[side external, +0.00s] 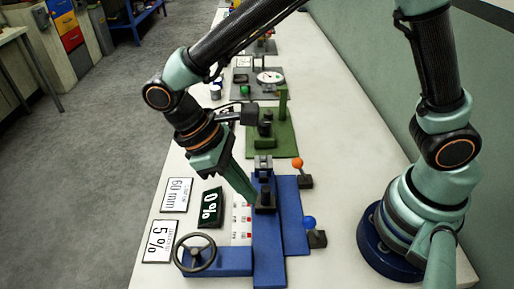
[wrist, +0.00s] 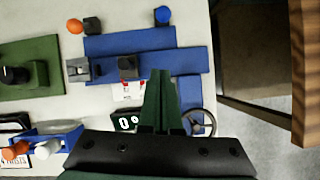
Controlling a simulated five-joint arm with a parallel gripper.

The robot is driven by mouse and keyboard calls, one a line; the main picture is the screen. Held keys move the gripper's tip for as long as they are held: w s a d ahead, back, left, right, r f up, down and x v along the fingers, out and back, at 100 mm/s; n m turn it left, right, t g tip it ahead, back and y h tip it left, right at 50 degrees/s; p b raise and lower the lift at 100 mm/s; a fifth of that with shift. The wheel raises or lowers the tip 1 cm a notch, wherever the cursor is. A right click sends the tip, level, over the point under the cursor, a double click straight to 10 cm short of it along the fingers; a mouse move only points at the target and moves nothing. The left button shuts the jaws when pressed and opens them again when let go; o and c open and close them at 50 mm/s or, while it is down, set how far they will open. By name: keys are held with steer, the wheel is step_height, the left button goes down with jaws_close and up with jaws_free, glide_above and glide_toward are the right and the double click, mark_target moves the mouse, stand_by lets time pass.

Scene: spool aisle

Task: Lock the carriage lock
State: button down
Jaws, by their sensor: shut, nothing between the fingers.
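A blue slide fixture (side external: 268,245) lies on the white table, with a dark carriage block (side external: 265,197) on it; the block also shows in the wrist view (wrist: 128,67). Beside the rail stand two levers on dark bases: one with an orange ball (side external: 297,163), one with a blue ball (side external: 309,222). In the wrist view the orange ball (wrist: 75,26) and blue ball (wrist: 162,15) are at the top. I cannot tell which lever is the carriage lock. My gripper (side external: 252,200) is shut and empty, pointing down beside the block; whether it touches is unclear.
A handwheel (side external: 195,253) sits at the fixture's near end. A dark display (side external: 210,207) reads 0%; cards read 60 mm (side external: 177,194) and 5% (side external: 159,241). A green fixture (side external: 270,138) stands behind. Bare table lies right of the levers, before my base.

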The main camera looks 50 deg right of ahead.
mark_target(308, 217)
steer(key=x, duration=0.8)
steer(key=shift+s+f, duration=0.1)
steer(key=shift+s+d, duration=0.8)
steer(key=shift+s, duration=0.35)
steer(key=shift+s+d+r, duration=0.2)
steer(key=shift+s+d, duration=0.15)
steer(key=shift+s, duration=0.2)
steer(key=shift+s+d+r, duration=0.25)
steer(key=shift+d+r, duration=0.05)
steer(key=shift+r, duration=0.05)
steer(key=shift+s+d+r, duration=0.45)
steer(key=shift+s+d, duration=0.15)
steer(key=shift+s+d+r, duration=0.2)
steer(key=shift+s+d, duration=0.25)
steer(key=shift+s+d+r, duration=0.2)
steer(key=shift+s+d, duration=0.3)
steer(key=shift+r, duration=0.8)
